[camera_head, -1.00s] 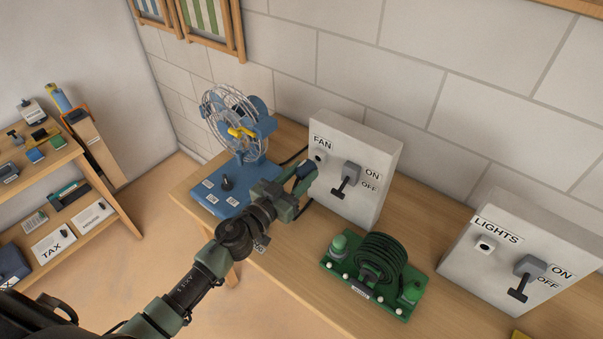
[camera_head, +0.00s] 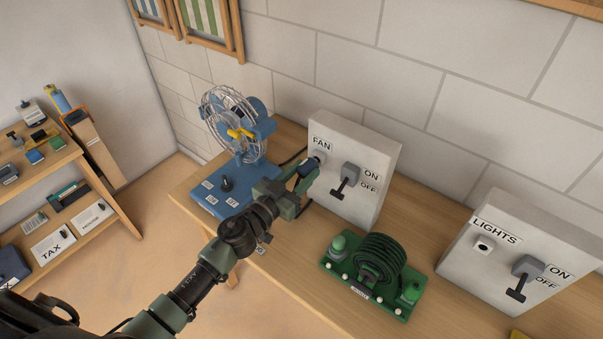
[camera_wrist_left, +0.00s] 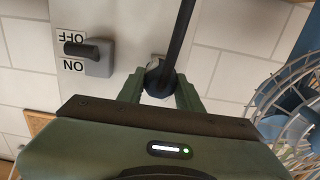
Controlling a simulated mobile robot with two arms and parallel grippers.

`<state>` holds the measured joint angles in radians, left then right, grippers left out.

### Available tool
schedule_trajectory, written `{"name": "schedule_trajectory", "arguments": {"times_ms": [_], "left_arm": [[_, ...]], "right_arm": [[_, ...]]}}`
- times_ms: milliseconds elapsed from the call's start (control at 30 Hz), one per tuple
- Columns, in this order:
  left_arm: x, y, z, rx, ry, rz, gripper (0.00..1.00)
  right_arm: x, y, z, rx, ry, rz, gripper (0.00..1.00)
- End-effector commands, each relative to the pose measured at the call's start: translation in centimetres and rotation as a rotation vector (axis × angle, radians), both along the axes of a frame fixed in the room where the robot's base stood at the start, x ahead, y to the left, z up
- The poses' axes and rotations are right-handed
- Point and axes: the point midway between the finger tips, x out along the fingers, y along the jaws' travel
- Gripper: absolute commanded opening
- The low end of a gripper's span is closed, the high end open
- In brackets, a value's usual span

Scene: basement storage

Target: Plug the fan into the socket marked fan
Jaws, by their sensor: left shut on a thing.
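The blue fan (camera_head: 237,125) with a wire cage and yellow hub stands at the left end of the table. The white box marked FAN (camera_head: 365,150) has a socket (camera_head: 319,156) under its label and an ON/OFF lever (camera_head: 345,180), which also shows in the left wrist view (camera_wrist_left: 88,52). My left gripper (camera_head: 309,177) is shut on the dark plug (camera_head: 308,167), right at this socket. In the left wrist view the plug (camera_wrist_left: 157,86) sits between the fingers (camera_wrist_left: 160,92), with its black cable crossing in front. How deep the plug sits is hidden. My right gripper is not in view.
A green coiled-cable device (camera_head: 375,272) stands in front of the FAN box on the wooden table (camera_head: 285,262). A second white box marked LIGHTS (camera_head: 525,255), with its own socket and lever, is at right. A shelf (camera_head: 95,170) stands at far left.

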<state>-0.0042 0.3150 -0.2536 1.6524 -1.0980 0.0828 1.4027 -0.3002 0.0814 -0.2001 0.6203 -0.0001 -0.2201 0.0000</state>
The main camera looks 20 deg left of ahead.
Motion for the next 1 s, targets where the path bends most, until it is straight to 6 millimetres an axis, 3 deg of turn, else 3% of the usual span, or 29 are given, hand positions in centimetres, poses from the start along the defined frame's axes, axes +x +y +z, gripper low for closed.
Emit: {"name": "schedule_trajectory", "arguments": {"times_ms": [733, 767, 833, 1000], "left_arm": [[1.8, -0.7, 0.0, -0.001, -0.001, -0.001, 0.00], [1.8, -0.7, 0.0, -0.001, 0.000, -0.001, 0.38], [1.8, -0.7, 0.0, -0.001, 0.000, -0.001, 0.57], [1.7, -0.7, 0.0, -0.001, 0.000, -0.001, 0.61]], "right_arm": [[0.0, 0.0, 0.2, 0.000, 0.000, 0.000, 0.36], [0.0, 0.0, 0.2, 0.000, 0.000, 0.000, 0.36], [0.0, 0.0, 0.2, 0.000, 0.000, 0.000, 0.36], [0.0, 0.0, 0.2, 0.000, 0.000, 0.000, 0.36]]}}
